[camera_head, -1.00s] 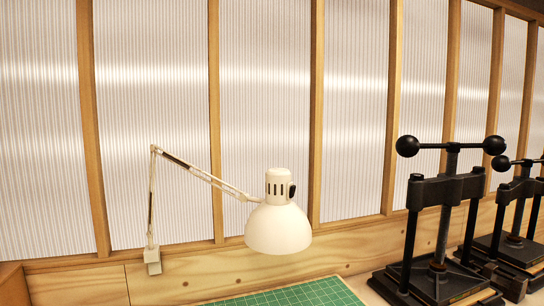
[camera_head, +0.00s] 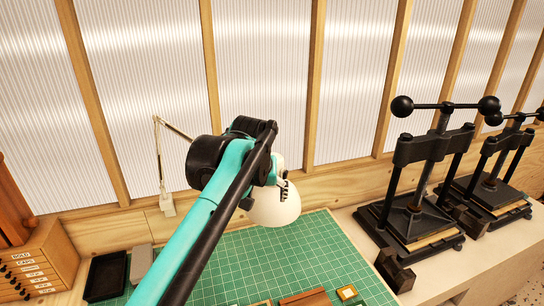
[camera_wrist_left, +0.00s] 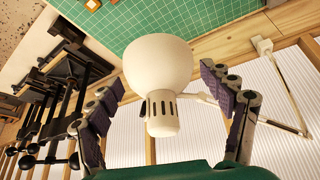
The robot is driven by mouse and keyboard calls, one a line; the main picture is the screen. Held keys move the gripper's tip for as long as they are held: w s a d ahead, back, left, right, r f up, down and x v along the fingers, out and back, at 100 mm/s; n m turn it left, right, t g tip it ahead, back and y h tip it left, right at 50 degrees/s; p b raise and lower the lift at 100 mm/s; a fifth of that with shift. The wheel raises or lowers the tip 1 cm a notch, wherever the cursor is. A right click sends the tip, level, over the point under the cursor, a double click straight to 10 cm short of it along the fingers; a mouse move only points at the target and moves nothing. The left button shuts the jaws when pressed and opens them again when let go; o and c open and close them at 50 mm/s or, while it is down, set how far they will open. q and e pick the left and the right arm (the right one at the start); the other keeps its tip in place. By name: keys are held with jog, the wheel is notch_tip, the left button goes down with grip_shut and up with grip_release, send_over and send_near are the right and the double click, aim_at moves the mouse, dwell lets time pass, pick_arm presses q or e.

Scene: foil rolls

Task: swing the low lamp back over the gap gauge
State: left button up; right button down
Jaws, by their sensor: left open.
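The low lamp has a white dome shade (camera_head: 276,210) that hangs above the green mat at the back. Its thin jointed arm (camera_head: 158,150) rises from a clamp at the wall. My left arm crosses in front of the lamp and hides most of its head and part of its arm. In the left wrist view the whole lamp head (camera_wrist_left: 158,70) lies between the fingers of my left gripper (camera_wrist_left: 162,82). The gripper is open, with space showing on both sides of the lamp. I cannot make out which item is the gap gauge. My right gripper is not in view.
The green cutting mat (camera_head: 240,260) has small wooden pieces (camera_head: 305,298) at its front edge. Black screw presses (camera_head: 420,190) stand at the right. A wooden drawer cabinet (camera_head: 40,265) and a dark tray (camera_head: 106,276) are at the left. A ribbed panel wall closes the back.

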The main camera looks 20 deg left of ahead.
pick_arm(q)
jog(key=w+r+n, duration=0.1)
jog(key=w, duration=0.4)
jog(key=w+r+n+g, duration=0.1)
jog(key=w+r, duration=0.1)
jog(key=w, duration=0.3)
jog(key=w+r+n+y, duration=0.1)
jog(key=w, duration=0.4)
jog(key=shift+a+r, duration=0.25)
jog(key=shift+a, duration=0.15)
jog(key=shift+w+f+g, duration=0.2)
jog(key=shift+w+g, duration=0.1)
jog(key=shift+w, duration=0.05)
jog(key=x, duration=0.7)
jog(key=shift+a+f, duration=0.1)
jog(key=shift+a, duration=0.1)
jog(key=shift+f, duration=0.15)
jog(key=shift+c, duration=0.3)
